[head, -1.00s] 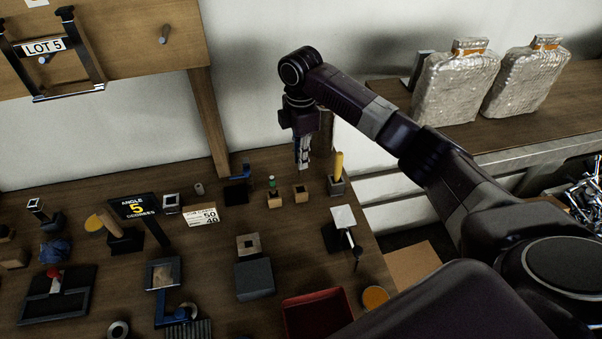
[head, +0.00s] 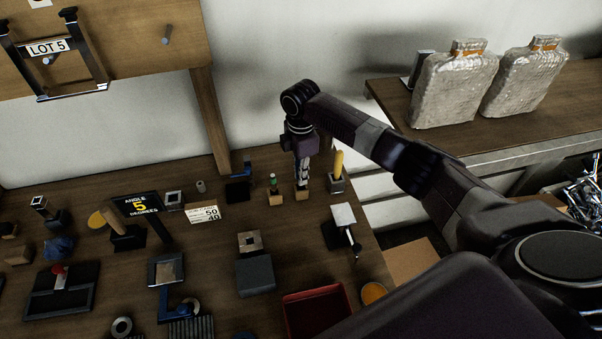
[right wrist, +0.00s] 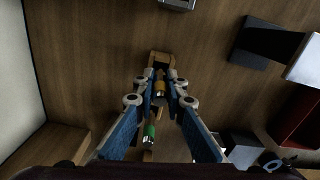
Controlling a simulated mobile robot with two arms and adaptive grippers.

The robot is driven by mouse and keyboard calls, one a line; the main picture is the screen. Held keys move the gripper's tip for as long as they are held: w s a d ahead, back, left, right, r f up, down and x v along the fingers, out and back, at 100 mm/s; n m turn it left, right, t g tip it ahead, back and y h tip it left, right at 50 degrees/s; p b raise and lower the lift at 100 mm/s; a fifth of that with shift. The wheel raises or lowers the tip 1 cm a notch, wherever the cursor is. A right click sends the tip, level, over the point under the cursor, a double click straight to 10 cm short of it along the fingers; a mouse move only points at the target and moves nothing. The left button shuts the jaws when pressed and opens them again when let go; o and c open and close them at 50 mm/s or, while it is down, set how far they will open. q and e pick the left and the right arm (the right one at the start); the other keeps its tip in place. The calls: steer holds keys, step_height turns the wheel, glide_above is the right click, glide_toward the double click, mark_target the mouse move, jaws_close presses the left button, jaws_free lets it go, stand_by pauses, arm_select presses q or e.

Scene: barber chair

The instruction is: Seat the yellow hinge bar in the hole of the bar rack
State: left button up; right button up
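The bar rack shows as small wooden blocks. One block (head: 302,196) is directly under my right gripper (head: 302,183); another holds a green-topped bar (head: 273,181). In the right wrist view, the yellow hinge bar (right wrist: 159,88) is between the fingertips of my right gripper (right wrist: 160,91), which look closed on it. The wooden block (right wrist: 160,58) lies just beyond it, and the green-topped bar (right wrist: 150,131) shows nearer. The fingers hide the bar's lower end and the hole, so I cannot tell whether it is inside. My left gripper is not in view.
A grey block with an upright yellow handle (head: 338,163) stands close right of the gripper. A dark stand with a pale square plate (head: 343,215) is in front of it. A red tray (head: 318,312) lies nearer. Bare wood surrounds the left blocks.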

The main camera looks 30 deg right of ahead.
steer(key=o, duration=0.4)
step_height(320, 180, up, 11)
steer(key=shift+b, duration=1)
steer(key=shift+r, duration=0.7)
